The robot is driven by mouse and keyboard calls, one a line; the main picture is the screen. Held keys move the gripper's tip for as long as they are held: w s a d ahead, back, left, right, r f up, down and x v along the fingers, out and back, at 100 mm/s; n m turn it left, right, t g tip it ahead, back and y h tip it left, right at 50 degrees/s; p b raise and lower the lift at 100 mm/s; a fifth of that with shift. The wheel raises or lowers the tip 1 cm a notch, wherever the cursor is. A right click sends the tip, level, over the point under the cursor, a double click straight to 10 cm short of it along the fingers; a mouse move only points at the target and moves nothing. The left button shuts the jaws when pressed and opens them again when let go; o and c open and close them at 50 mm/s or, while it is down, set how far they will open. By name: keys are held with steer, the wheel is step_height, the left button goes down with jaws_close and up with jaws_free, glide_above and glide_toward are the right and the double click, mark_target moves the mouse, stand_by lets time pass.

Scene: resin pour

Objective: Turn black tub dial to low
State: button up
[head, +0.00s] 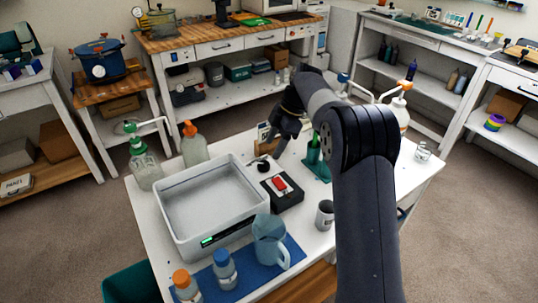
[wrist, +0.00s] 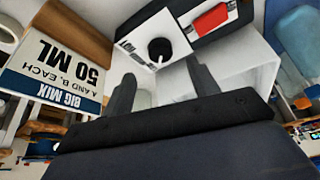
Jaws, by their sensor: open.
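The black round dial (wrist: 160,49) sits on a white panel (wrist: 150,35) with small lettering, too small and angled to read its setting. In the wrist view my gripper (wrist: 163,82) is open, its two dark fingers spread with the dial just beyond and roughly between their tips. No touch on the dial shows. In the head view my gripper (head: 275,143) points down close to the right rear corner of the white tub (head: 165,226).
A black box with a red switch (head: 280,184) is right of the tub. A card reading "BIG MIX 50 ML" (wrist: 55,70) stands close at left in the wrist view.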

mark_target(265, 163)
steer(key=v, duration=0.4)
steer(key=shift+d+r, duration=0.1)
steer(key=shift+r, duration=0.05)
steer(key=x, duration=1.1)
steer(key=shift+r, duration=0.1)
